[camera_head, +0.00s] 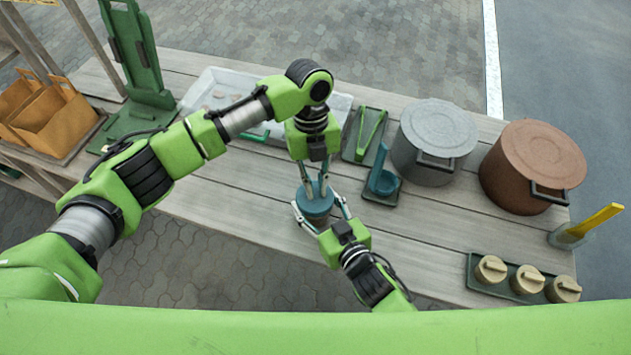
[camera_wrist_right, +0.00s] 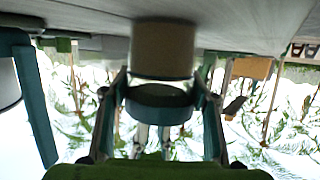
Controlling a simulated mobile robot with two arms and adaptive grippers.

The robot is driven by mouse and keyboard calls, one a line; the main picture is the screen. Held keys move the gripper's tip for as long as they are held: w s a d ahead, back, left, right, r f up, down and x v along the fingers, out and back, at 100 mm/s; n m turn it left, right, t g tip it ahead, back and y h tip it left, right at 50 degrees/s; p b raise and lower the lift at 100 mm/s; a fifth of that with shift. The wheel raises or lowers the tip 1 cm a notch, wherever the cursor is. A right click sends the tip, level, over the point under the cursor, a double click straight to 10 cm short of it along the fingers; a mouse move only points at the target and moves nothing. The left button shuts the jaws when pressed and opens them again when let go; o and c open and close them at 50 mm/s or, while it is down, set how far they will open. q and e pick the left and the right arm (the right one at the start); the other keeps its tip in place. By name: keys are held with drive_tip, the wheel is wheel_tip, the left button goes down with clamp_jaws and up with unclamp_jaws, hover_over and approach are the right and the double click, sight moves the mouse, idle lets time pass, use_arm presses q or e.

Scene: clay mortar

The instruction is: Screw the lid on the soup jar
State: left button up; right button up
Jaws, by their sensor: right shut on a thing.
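The soup jar is beige in the right wrist view (camera_wrist_right: 163,48), which is upside down, and stands on the table. The round teal lid (camera_head: 315,203) sits at the jar's mouth; it also shows in the wrist view (camera_wrist_right: 158,104). Whether its thread is engaged cannot be seen. My left gripper (camera_head: 314,188) points down from above. Its two fingertips are at the top of the lid, with a small gap between them; their grip is unclear.
A grey pot (camera_head: 432,135) and a brown pot (camera_head: 535,160) stand right. Several cream-lidded jars (camera_head: 527,279) sit front right. Planks between are bare.

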use_arm(q)
drive_tip(key=shift+s+f, duration=0.1)
drive_tip(key=shift+f, duration=0.15)
use_arm(e)
drive_tip(key=shift+r, duration=0.1)
use_arm(q)
drive_tip(key=shift+v, duration=2.05)
use_arm(e)
drive_tip(key=o, duration=1.7)
drive_tip(key=shift+s, duration=0.1)
drive_tip(key=shift+s+d, duration=0.2)
drive_tip(key=shift+s, duration=0.1)
drive_tip(key=v, duration=1.1)
drive_tip(key=shift+r, duration=0.1)
